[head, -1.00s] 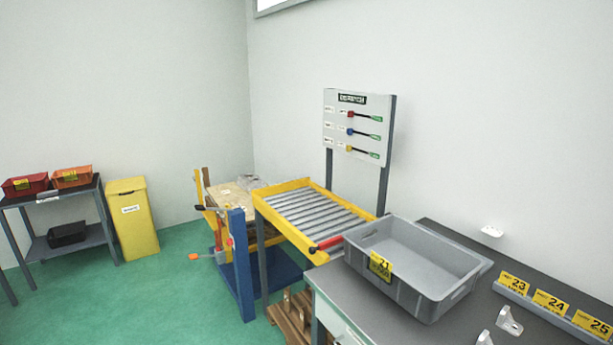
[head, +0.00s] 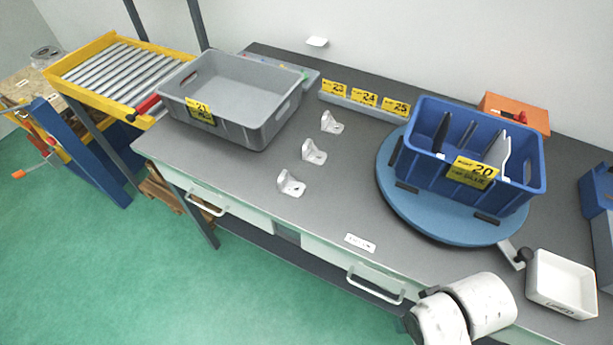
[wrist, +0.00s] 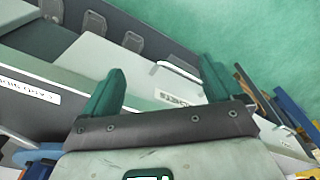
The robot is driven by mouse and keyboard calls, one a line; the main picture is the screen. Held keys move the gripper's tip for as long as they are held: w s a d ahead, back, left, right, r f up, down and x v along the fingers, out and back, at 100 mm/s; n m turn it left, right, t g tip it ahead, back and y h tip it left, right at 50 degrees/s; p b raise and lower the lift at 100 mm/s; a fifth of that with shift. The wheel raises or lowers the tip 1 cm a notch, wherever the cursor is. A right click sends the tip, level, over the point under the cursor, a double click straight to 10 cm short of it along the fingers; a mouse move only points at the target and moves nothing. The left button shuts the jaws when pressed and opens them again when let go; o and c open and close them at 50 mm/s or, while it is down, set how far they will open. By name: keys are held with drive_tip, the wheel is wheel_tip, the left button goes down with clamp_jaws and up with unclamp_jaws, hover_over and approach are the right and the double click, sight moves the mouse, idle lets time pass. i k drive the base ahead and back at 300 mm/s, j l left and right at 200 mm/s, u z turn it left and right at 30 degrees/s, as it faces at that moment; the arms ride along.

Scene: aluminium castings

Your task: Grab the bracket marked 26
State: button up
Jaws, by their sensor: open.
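Three silvery angle brackets stand in a slanting row on the dark bench top in the head view: a far bracket (head: 331,123), a middle bracket (head: 313,153) and a near bracket (head: 290,184). I cannot read a number on any of them. Yellow tags 23 (head: 333,88), 24 (head: 364,97) and 25 (head: 396,106) stand on a rail behind them; no 26 is legible. My gripper (wrist: 160,70) shows in the wrist view, open and empty, with green fingers above the bench's drawer fronts. The head view does not show its fingers.
A grey bin (head: 235,92) tagged 21 stands left of the brackets. A blue divided bin (head: 412,150) tagged 20 sits on a round blue turntable (head: 420,217) to their right. A white tray (head: 562,283) is at the front right. Bench top around the brackets is clear.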

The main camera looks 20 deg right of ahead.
sight(328, 125)
drive_tip(key=i+j+z, duration=0.25)
drive_tip(key=j+z, duration=0.25)
drive_tip(key=j, duration=0.6)
drive_tip(key=j+z, duration=0.5)
drive_tip(key=j, duration=0.65)
drive_tip(key=u, duration=0.45)
drive_tip(key=l+u, duration=0.2)
drive_tip(key=u, duration=0.2)
drive_tip(key=i+l+u, duration=0.1)
drive_tip(key=l+u, duration=0.35)
drive_tip(key=u, duration=0.3)
drive_tip(key=l+u, duration=0.35)
drive_tip(key=i+j, duration=0.05)
drive_tip(key=j, duration=0.05)
